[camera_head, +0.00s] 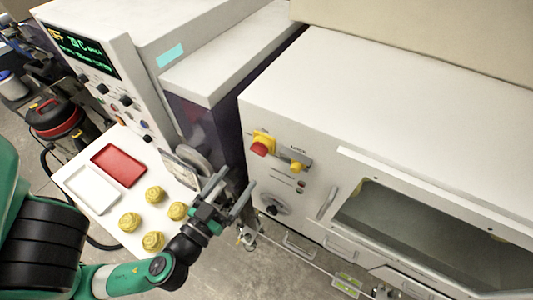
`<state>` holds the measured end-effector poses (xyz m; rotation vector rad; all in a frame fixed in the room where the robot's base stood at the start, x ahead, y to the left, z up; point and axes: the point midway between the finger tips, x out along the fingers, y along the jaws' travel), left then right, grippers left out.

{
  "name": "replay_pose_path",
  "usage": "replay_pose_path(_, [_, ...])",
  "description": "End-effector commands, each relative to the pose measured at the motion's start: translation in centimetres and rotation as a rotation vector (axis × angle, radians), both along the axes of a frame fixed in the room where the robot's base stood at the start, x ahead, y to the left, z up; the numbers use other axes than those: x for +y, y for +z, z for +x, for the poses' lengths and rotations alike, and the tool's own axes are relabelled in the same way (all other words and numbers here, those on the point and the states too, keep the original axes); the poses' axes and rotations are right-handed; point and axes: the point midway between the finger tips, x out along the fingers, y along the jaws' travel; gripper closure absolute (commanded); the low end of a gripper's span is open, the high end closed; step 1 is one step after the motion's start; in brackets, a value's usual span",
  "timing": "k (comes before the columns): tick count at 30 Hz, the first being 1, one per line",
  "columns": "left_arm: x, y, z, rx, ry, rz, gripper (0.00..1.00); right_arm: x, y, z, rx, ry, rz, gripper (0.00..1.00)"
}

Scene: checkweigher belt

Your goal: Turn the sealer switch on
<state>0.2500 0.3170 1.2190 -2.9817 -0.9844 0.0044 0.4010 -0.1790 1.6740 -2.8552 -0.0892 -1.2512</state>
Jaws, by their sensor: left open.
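A white machine (390,95) fills the right side. Its front carries a red-and-yellow switch (262,144), a smaller yellow fitting (297,167) by a LOCK label, and a round grey dial (274,204) lower down. I cannot tell which of these is the sealer switch, or its on/off position. My left gripper (236,180) is open and empty, its fingers pointing up toward the gap left of that front panel. It is left of the dial and below the red-and-yellow switch, apparently apart from both. My right gripper is not in view.
A white table holds a red tray (119,165), a white tray (92,189) and several round yellow items (155,194). A control cabinet with a lit display (82,49) stands behind. A handle (327,203) and window (430,235) are right of the dial.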

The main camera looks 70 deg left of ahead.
Motion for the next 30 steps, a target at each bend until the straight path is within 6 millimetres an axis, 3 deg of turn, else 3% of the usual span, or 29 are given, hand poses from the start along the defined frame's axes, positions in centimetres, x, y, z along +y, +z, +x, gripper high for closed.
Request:
replay_pose_path(7, [1.8, 0.4, 1.9, -0.004, 0.012, -0.001, 0.11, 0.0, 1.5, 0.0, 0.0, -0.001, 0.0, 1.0])
replay_pose_path(13, [4.2, 0.9, 5.3, -0.004, 0.01, 0.0, 0.11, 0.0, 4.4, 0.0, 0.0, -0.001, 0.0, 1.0])
replay_pose_path(18, [6.0, 0.5, 7.9, -0.004, 0.004, 0.0, 0.11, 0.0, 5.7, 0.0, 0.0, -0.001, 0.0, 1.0])
replay_pose_path(30, [6.7, 0.1, 9.0, -0.003, 0.001, 0.0, 0.11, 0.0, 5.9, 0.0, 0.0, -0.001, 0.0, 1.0])
